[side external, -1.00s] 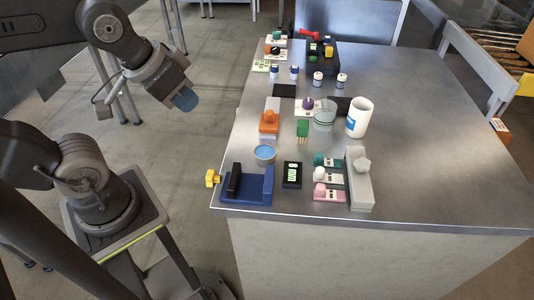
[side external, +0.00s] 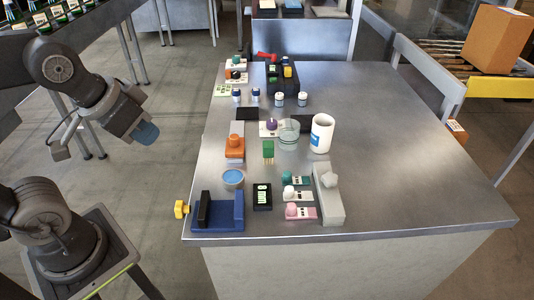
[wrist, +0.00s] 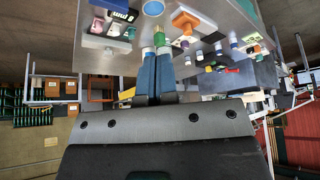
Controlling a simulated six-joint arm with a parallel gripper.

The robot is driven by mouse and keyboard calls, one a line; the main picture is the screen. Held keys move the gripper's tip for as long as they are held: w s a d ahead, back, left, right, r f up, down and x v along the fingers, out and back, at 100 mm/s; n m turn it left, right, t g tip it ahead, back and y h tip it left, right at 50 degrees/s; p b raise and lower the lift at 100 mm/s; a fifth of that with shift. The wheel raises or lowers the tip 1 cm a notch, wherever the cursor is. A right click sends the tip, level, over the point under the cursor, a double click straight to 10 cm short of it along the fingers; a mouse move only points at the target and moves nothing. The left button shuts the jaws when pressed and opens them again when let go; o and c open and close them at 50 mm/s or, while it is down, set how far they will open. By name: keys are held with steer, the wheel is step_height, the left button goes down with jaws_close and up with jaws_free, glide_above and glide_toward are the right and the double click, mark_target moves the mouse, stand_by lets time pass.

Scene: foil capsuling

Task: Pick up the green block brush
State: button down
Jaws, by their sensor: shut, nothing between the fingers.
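The green block brush (side external: 268,147) stands on the metal table with its tan bristles pointing down. It is between the orange-handled stamp (side external: 235,142) and the clear glass beaker (side external: 288,132). My gripper (side external: 146,133) has blue fingers and hangs off the table's left side, well apart from the brush. In the wrist view the fingers of my gripper (wrist: 157,52) are together and hold nothing.
A white mug (side external: 321,134) stands right of the beaker. A blue-topped dish (side external: 233,177), a navy fixture (side external: 217,213) and a black display block (side external: 262,196) are nearer the front. Several stamps and a grey block (side external: 328,194) stand front right. The table's right side is clear.

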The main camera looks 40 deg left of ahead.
stand_by(0.3)
steer(key=c, duration=0.7)
jaws_free()
steer(key=shift+w, duration=0.1)
steer(key=n+g+y, duration=0.2)
steer(key=n+y, duration=0.1)
steer(key=n, duration=0.6)
glide_above(268, 146)
steer(key=s+d, duration=0.3)
steer(key=s, duration=0.1)
step_height(268, 146, down, 8)
steer(key=x, duration=0.8)
steer(key=shift+w+f, duration=0.2)
steer(key=shift+w, duration=0.05)
steer(key=shift+x, duration=2.7)
